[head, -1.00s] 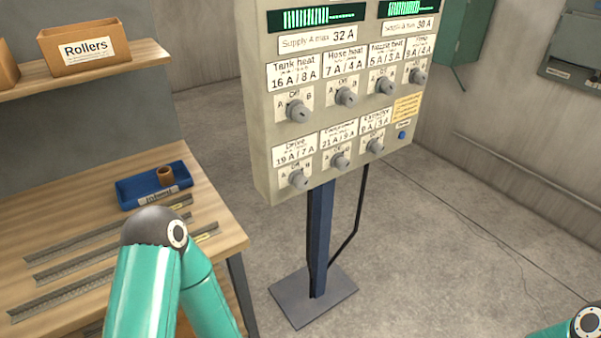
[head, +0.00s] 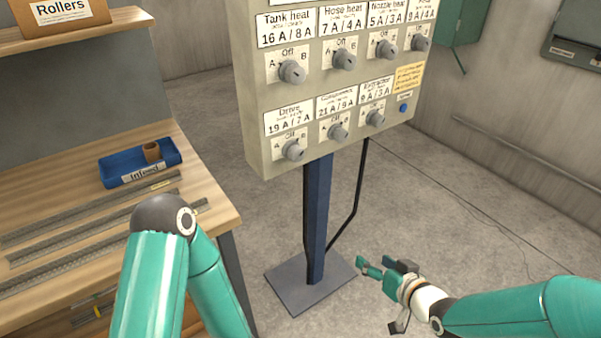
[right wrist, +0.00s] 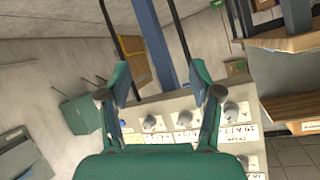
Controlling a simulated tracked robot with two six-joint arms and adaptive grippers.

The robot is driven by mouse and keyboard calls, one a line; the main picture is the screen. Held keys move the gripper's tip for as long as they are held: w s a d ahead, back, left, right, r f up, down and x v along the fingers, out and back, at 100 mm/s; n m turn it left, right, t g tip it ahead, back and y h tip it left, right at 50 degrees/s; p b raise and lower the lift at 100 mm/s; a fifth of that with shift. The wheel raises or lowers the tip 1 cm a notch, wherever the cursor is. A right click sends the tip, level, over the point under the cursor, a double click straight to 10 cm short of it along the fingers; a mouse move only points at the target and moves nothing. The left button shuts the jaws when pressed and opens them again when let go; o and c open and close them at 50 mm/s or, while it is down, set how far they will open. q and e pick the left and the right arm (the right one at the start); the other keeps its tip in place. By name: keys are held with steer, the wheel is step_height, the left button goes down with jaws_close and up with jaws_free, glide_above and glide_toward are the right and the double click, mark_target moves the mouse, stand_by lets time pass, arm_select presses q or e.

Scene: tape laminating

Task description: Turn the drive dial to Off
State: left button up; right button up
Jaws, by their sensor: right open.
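The drive dial (head: 293,151) is a grey knob at the lower left of the panel, under the label "Drive 19 A / 7 A". Its plate is marked A, Off and B; I cannot tell which mark it points to. My right gripper (head: 375,275) is open and empty, low and to the right of the panel post, apart from the dial. In the right wrist view the panel appears upside down beyond the open fingers (right wrist: 162,85), with the dial (right wrist: 232,108) to the right of them. My left gripper is not in view; only my left arm shows.
The beige panel (head: 254,120) carries several similar dials close together. It stands on a blue post (head: 317,220) with a dark base plate (head: 285,285) and a black cable. A workbench with a blue tray (head: 112,172) stands at left. The floor at right is clear.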

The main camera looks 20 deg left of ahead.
steer(key=w+a+r+n+t+y+b, duration=0.1)
steer(key=w+a+r+n+y, duration=0.2)
steer(key=r, duration=0.4)
steer(key=n+y+b, duration=0.2)
steer(key=n+y, duration=0.1)
steer(key=n, duration=0.1)
glide_toward(299, 157)
arm_select(q)
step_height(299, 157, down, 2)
steer(key=p, duration=0.2)
steer(key=shift+p, duration=0.35)
arm_select(e)
steer(key=x, duration=1)
steer(key=shift+w+a, duration=0.2)
steer(key=shift+w, duration=0.05)
